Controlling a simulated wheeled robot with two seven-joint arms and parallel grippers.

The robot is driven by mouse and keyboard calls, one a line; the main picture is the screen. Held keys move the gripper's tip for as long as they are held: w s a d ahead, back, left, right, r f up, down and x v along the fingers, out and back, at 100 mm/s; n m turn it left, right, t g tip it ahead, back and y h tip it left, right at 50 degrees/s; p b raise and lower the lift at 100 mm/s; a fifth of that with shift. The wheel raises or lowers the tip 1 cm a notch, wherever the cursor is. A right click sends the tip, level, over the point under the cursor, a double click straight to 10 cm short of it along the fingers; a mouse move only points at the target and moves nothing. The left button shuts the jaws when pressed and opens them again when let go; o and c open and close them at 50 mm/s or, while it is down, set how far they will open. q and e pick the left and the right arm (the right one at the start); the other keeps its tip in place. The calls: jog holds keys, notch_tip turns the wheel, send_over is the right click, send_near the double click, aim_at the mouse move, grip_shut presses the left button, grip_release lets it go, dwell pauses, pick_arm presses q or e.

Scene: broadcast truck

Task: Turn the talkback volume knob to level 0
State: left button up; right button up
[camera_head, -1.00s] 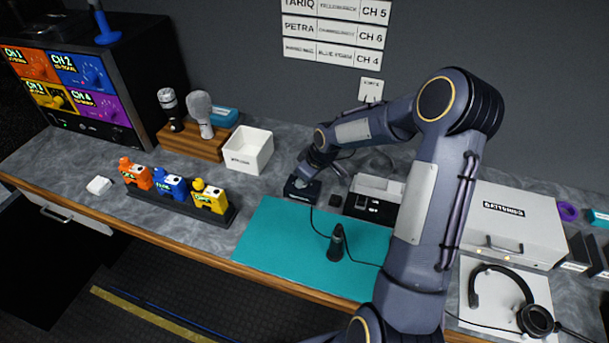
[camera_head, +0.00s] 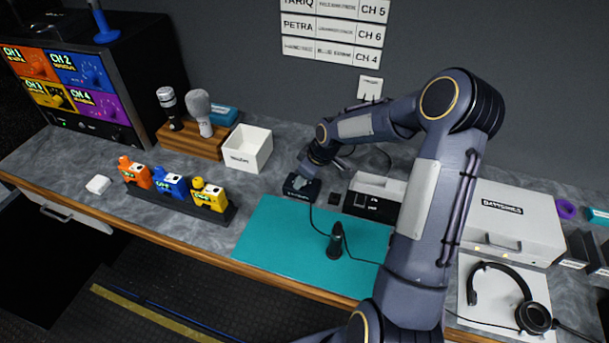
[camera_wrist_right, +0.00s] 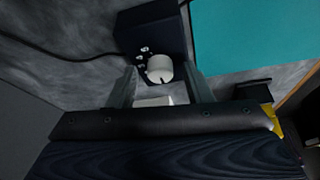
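The talkback unit is a small dark box (camera_head: 289,184) on the counter behind the teal mat, and it also shows at the top of the right wrist view (camera_wrist_right: 150,30). Its round white knob (camera_wrist_right: 160,69) has a dark pointer notch on its lower edge. My right gripper (camera_wrist_right: 160,78) is open. One finger stands on each side of the knob, with visible gaps. I cannot tell how deep the fingertips reach. In the head view my right gripper (camera_head: 303,182) is over the box and hides the knob. Level marks are not readable. My left gripper is not in view.
A white bin (camera_head: 248,148) stands left of the box, and a black-and-white device (camera_head: 374,196) stands right. A dark microphone-like object (camera_head: 336,243) stands on the teal mat (camera_head: 275,245). A cable runs from the box across the mat. Headphones (camera_head: 510,300) lie at right.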

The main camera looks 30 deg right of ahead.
jog(key=b+v, duration=0.1)
jog(key=v, duration=0.7)
jog(key=shift+f, duration=0.1)
dwell(0.5)
